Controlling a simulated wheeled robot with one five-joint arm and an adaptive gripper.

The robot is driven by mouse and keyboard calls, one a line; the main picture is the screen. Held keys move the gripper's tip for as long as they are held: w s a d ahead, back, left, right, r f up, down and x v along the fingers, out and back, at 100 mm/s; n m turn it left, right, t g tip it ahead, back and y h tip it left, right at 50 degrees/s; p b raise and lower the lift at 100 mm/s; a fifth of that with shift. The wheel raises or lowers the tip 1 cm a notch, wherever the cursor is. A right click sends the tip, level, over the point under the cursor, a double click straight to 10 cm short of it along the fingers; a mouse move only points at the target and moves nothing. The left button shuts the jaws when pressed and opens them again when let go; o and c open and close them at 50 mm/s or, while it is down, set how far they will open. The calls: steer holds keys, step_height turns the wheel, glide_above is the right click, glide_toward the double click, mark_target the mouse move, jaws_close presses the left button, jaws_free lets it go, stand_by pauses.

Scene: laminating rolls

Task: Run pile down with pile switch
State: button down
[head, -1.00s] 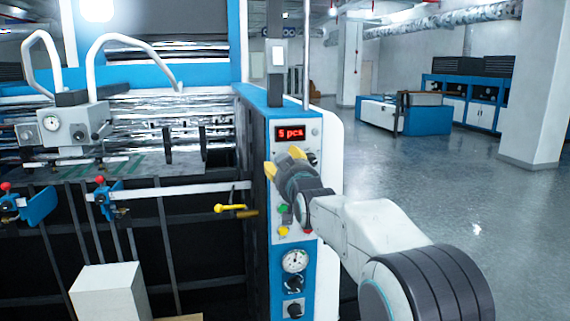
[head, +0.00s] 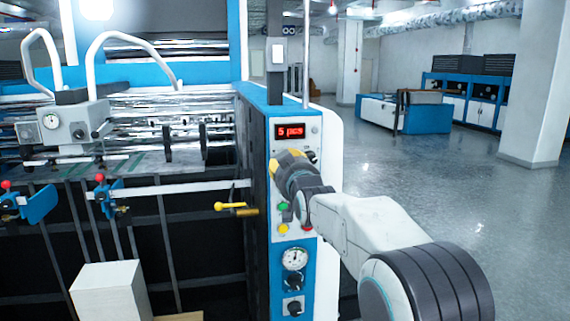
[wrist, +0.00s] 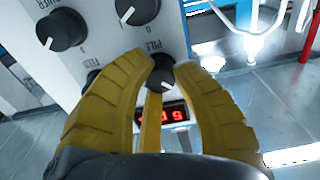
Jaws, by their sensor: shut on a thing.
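The pile switch is a small black rotary knob (wrist: 160,78) with a white pointer line, beside the "PILE" lettering on the grey panel (wrist: 95,50). My gripper (wrist: 170,68) has its yellow fingers on both sides of this knob and is shut on it. A white block-like stack (head: 108,290) sits low at the machine's left.
Other black knobs (wrist: 60,30) sit close by on the panel, one partly behind a finger. Green (head: 283,206) and yellow (head: 283,228) buttons and a gauge (head: 293,259) are lower. A yellow-handled lever (head: 230,207) juts out left. The floor (head: 440,200) at right is clear.

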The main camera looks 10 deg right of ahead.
steer(key=shift+f+m+b, duration=0.15)
steer(key=shift+m+b, duration=0.15)
steer(key=shift+b, duration=0.1)
steer(key=m+b, duration=0.5)
steer(key=m, duration=0.3)
stand_by(0.5)
steer(key=c, duration=1)
jaws_free()
steer(key=shift+o, duration=0.2)
steer(key=shift+s, duration=0.1)
steer(key=s, duration=1.1)
steer(key=shift+s, duration=0.35)
